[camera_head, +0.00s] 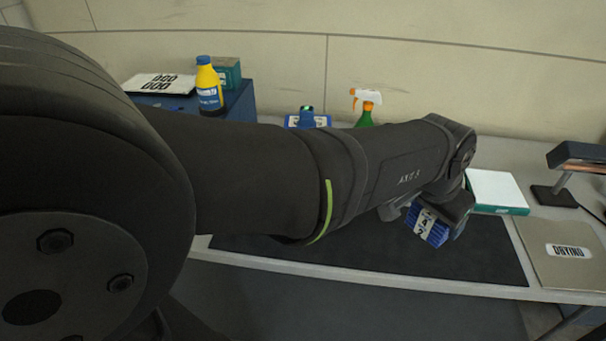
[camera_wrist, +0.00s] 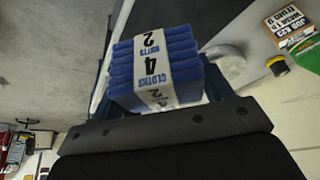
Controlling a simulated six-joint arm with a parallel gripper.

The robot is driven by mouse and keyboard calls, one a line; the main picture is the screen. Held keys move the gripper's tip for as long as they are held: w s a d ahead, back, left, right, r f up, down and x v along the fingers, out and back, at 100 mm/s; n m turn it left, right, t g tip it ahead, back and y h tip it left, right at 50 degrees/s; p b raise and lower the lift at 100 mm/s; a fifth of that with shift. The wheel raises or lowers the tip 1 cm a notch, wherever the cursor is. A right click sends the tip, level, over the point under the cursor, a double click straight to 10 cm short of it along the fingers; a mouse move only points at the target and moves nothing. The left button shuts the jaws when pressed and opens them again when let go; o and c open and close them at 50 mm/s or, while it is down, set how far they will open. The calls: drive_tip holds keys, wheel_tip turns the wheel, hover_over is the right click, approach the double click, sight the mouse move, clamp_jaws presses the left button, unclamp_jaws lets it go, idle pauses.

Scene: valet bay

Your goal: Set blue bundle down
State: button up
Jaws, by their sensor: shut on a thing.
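The blue bundle (camera_head: 427,227) is a stack of folded blue cloths in a white printed paper band. My gripper (camera_head: 412,213) is shut on it and holds it tilted over the dark mat (camera_head: 460,262) near the right end of the bench. In the wrist view the bundle (camera_wrist: 153,72) sits between the jaws of my gripper (camera_wrist: 160,95), with its band reading "CLOTHS" and "4". The gap between the bundle and the mat cannot be judged. My arm hides much of the mat and bench behind it.
A white-topped green slab (camera_head: 495,190), a "DRYING" board (camera_head: 560,252) and a lamp (camera_head: 575,158) stand to the right. Behind my arm are a spray bottle (camera_head: 366,106) and a blue item (camera_head: 307,119). A yellow-and-blue bottle (camera_head: 208,88) stands at left. Some mat below the bundle is clear.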

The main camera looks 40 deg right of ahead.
drive_tip(key=f, duration=0.4)
drive_tip(key=shift+w+f, duration=0.1)
drive_tip(key=shift+w, duration=0.15)
hover_over(384, 230)
drive_tip(key=a, duration=0.2)
drive_tip(key=f, duration=0.7)
drive_tip(key=shift+d, duration=0.25)
drive_tip(key=shift+f, duration=2)
drive_tip(key=shift+f, duration=0.15)
drive_tip(key=o, duration=1)
drive_tip(key=v, duration=1.1)
drive_tip(key=shift+d, duration=0.15)
drive_tip(key=shift+o, duration=0.6)
drive_tip(key=shift+v, duration=0.75)
